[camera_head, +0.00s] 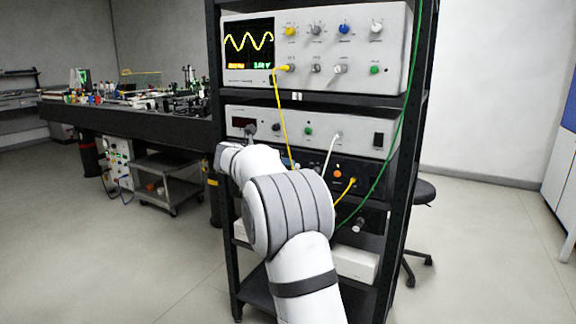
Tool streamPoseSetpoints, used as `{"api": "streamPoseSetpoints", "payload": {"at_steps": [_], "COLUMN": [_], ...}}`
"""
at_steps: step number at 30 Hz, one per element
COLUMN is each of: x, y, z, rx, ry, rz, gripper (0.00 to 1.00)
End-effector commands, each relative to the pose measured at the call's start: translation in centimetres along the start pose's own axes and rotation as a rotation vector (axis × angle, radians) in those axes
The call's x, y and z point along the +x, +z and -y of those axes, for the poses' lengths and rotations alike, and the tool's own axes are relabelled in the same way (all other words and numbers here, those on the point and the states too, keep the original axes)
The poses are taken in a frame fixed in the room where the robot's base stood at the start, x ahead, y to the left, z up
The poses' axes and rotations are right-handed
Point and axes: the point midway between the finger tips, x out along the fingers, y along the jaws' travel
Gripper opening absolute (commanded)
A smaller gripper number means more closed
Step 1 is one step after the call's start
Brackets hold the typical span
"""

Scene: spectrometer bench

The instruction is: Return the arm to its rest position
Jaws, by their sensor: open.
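My arm (290,215) rises from the bottom middle of the view and bends at a large grey-banded joint. From there its white forward part reaches to the left, in front of the equipment rack (417,100). Its far end (232,158) is beside the left part of the middle instrument (362,142). I cannot tell whether the arm touches the rack.
An oscilloscope (350,80) with a yellow wave sits on the rack's top shelf. Yellow, white and green (402,130) cables hang across the rack's front. A long black bench (130,117) and a grey cart (165,168) stand behind left. A stool (424,192) is at right. The left floor is clear.

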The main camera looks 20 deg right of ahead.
Motion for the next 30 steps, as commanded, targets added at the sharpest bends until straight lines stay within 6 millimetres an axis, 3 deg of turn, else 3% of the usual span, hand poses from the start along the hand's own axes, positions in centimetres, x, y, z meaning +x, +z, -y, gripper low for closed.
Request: {"api": "streamPoseSetpoints", "payload": {"at_steps": [6, 22, 26, 30], "x": [-2.4, -2.8, -5.0, -10.7], "y": [0.0, 0.5, 4.3, 10.1], "z": [0.0, 0.2, 1.5, 3.1], "rx": [0.001, -0.013, -0.146, -0.499], "ry": [0.000, 0.008, 0.073, 0.212], "rz": [0.000, 0.013, 0.130, 0.393], "gripper": [0.42, 0.42, 0.42, 0.42]}}
